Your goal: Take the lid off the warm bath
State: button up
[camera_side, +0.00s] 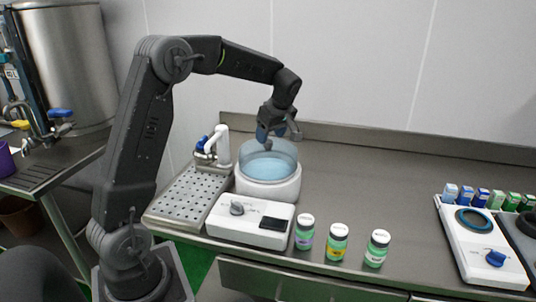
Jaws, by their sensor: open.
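The warm bath (268,188) is a round white vessel on the steel counter, joined to a white control box with a knob (250,220) in front. A clear, bluish lid (268,160) sits on top of the bath, and pale blue shows through it. My gripper (270,140) is open and points down just above the middle of the lid. A small dark shape, perhaps the lid's knob, shows between or just below the fingers. I cannot tell whether the fingers touch it.
A perforated drain tray (185,205) with a white tap (222,145) is left of the bath. Jars with green lower parts (337,242) stand along the front edge. A white device with a blue knob (485,250) and small boxes are at right. The counter's middle is clear.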

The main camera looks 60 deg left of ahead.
jog(key=shift+x, duration=1.3)
jog(key=shift+c, duration=0.4)
jog(key=shift+w, duration=0.1)
grip_shut()
